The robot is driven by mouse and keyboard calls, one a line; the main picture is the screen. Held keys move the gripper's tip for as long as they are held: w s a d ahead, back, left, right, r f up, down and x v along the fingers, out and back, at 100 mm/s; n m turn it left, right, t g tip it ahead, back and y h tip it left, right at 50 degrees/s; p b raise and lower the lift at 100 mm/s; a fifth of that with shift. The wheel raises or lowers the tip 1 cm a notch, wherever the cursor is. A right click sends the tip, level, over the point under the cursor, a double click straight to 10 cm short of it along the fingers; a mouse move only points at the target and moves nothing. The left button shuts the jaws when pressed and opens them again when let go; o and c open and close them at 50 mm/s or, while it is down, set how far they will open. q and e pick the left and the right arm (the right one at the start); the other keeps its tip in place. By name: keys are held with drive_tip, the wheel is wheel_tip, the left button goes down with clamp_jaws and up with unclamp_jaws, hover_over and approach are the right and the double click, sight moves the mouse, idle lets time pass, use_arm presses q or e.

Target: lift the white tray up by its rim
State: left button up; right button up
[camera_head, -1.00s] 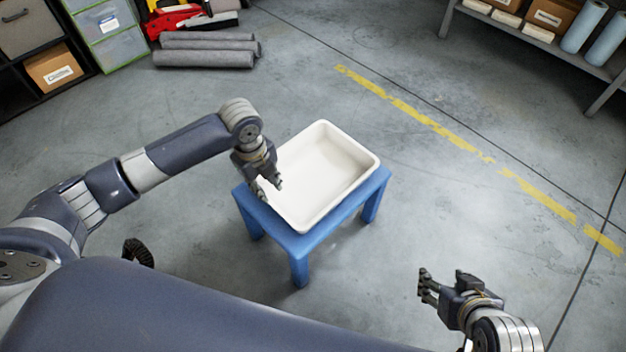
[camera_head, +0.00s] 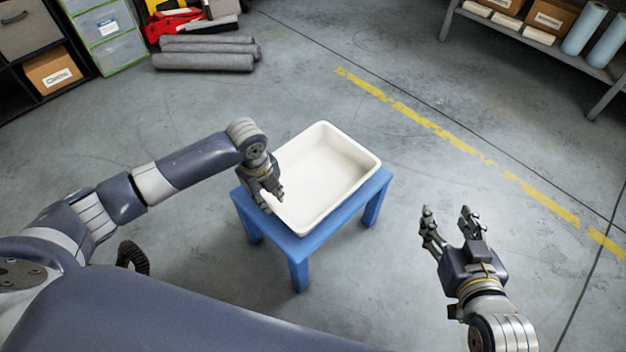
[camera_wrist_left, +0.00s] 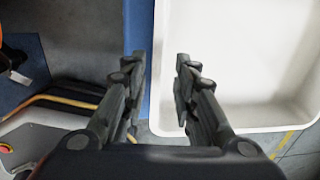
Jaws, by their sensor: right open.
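The white tray (camera_head: 335,147) is a shallow rectangular tub resting level on a small blue stool (camera_head: 299,249). My left gripper (camera_head: 272,197) points down at the tray's left rim. In the left wrist view, the open fingers of my left gripper (camera_wrist_left: 160,66) stand on either side of the rim of the tray (camera_wrist_left: 235,60), with a visible gap between them. The finger on the inner side partly covers the tray wall. My right gripper (camera_head: 450,214) is open and empty, well to the right of the stool, fingers pointing away from me.
The grey floor around the stool is clear, with a yellow dashed line (camera_head: 440,130) beyond it. Grey rolls (camera_head: 205,52) lie at the back left beside drawers (camera_head: 108,38). A shelf (camera_head: 535,40) with boxes and blue rolls stands at the back right.

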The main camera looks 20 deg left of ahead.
sight(271, 204)
use_arm(q)
drive_tip(key=f+b, duration=0.1)
drive_tip(key=f, duration=0.1)
drive_tip(key=f+b, duration=0.1)
drive_tip(key=f, duration=0.1)
drive_tip(key=shift+w+f, duration=0.2)
drive_tip(key=shift+f, duration=0.15)
clamp_jaws()
use_arm(e)
wheel_tip(271, 204, up, 11)
drive_tip(key=w+a+t+y, duration=0.2)
drive_tip(key=t, duration=0.4)
drive_tip(key=shift+w, duration=0.2)
use_arm(q)
drive_tip(key=shift+w, duration=0.1)
